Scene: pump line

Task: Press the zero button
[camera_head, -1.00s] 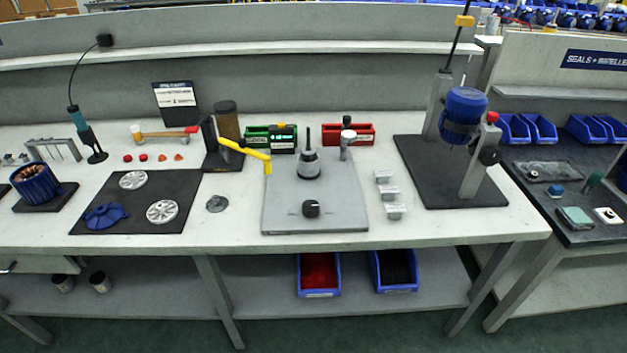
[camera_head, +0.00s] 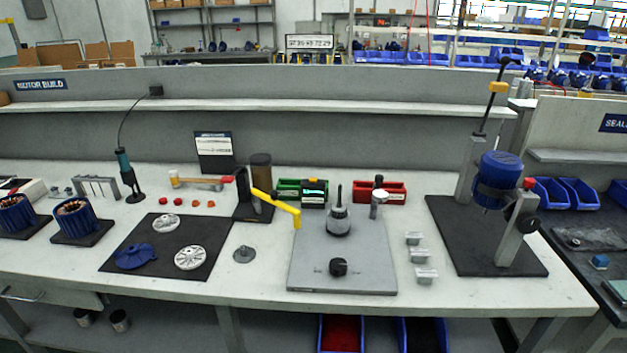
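No button marked zero can be made out at this size. A small dark device with a lit green display (camera_head: 314,187) stands at the back middle of the bench, beside the green bin (camera_head: 288,189); any buttons on it are too small to tell. A black knob (camera_head: 338,267) is on the front of the grey plate (camera_head: 344,285). Neither of my grippers is in view.
A yellow arm (camera_head: 277,206) reaches from a dark stand towards the plate. A red bin (camera_head: 393,191), several grey blocks (camera_head: 421,254) and a black mat (camera_head: 215,262) with wheel-like parts lie on the white bench. The bench's front strip is mostly clear.

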